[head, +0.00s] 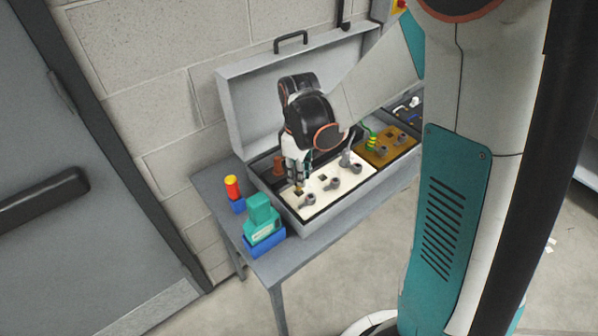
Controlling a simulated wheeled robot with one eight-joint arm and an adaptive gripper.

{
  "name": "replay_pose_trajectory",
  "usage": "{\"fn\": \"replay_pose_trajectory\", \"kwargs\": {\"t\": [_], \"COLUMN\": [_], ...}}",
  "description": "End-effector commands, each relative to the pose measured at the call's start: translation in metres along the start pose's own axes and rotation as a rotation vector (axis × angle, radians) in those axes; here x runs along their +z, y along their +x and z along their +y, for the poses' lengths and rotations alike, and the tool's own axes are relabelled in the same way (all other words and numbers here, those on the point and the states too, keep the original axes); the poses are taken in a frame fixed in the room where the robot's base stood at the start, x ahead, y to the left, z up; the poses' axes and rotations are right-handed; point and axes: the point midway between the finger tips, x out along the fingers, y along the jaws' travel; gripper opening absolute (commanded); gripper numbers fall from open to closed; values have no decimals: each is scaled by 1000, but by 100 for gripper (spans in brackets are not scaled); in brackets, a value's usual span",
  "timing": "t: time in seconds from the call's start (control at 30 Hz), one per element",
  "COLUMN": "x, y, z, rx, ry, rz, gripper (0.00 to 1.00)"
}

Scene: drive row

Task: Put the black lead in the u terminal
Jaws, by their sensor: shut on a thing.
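A grey case stands open on the table, with a cream terminal panel (318,209) in its near end. The panel bears a row of brown square terminals and grey ring-shaped fittings. I cannot read which terminal is marked u. My gripper (299,187) points down at the left end of this panel, close above or at the leftmost brown terminal. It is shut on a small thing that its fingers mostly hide. I cannot make out its colour or whether it touches the terminal. No black lead can be told apart elsewhere.
A yellow-green lead (370,140) stands by a brown-yellow panel (388,157) farther right in the case. A teal device on a blue base (264,240) and a red-yellow-blue item (233,188) stand at the table's left end. The raised lid (241,108) is behind my arm.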

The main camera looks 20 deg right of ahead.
Motion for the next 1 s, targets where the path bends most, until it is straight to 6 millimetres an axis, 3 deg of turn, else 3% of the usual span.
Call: {"fn": "replay_pose_trajectory", "kwargs": {"t": [0.5,1.0], "x": [0,0], "y": [14,16], "z": [0,0], "rx": [0,0], "ry": [0,0], "rz": [0,0], "gripper": [0,0]}}
